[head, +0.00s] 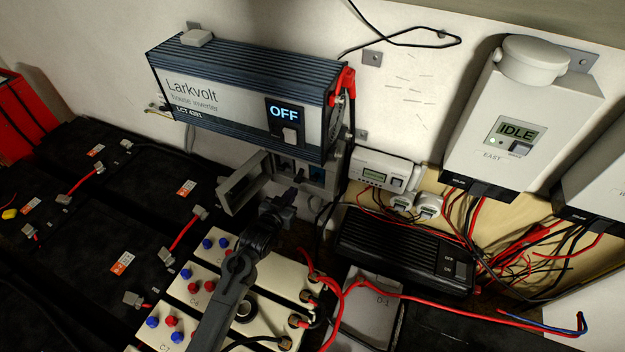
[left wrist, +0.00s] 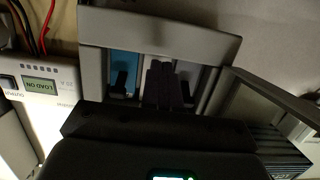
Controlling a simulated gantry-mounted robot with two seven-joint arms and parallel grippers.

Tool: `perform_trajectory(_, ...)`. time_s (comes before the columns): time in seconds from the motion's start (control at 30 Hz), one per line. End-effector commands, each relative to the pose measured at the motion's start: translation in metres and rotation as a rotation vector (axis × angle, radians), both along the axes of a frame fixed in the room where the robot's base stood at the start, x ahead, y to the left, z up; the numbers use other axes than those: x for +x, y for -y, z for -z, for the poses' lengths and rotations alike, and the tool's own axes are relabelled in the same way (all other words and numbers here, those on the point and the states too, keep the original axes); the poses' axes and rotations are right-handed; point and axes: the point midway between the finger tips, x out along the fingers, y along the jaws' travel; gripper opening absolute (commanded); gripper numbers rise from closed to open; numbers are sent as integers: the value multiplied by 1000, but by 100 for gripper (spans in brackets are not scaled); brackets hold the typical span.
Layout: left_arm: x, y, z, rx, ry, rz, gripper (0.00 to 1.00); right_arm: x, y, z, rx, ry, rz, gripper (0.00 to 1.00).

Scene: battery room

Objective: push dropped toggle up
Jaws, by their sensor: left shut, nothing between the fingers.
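A grey breaker box (head: 337,168) is fixed to the wall under the inverter, with its cover (head: 243,184) swung open to the left. Inside is a row of switch modules with dark toggles, one on a blue face (head: 316,174). In the left wrist view, which is upside down, the blue module (left wrist: 124,66) and its toggle (left wrist: 120,86) show beside my fingers, with another dark toggle (left wrist: 187,92) on the other side. My left gripper (head: 280,200) is shut and empty; its fingertips (left wrist: 163,84) are at the box opening. They hide part of the row; contact is unclear.
The inverter (head: 220,92) reading OFF hangs just above. The open cover stands close left of my gripper. A small controller (head: 383,170) and a black switch unit (head: 400,250) are to the right. Batteries (head: 75,210) and loose cables lie below.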

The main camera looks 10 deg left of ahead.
Motion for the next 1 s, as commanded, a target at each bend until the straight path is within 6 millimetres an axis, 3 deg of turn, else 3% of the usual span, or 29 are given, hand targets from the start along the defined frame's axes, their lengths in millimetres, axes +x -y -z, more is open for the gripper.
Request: perform_trajectory(1.0, 10, 2, 0, 0, 0, 0, 0, 0, 1, 3, -7, 0, -4, 0)
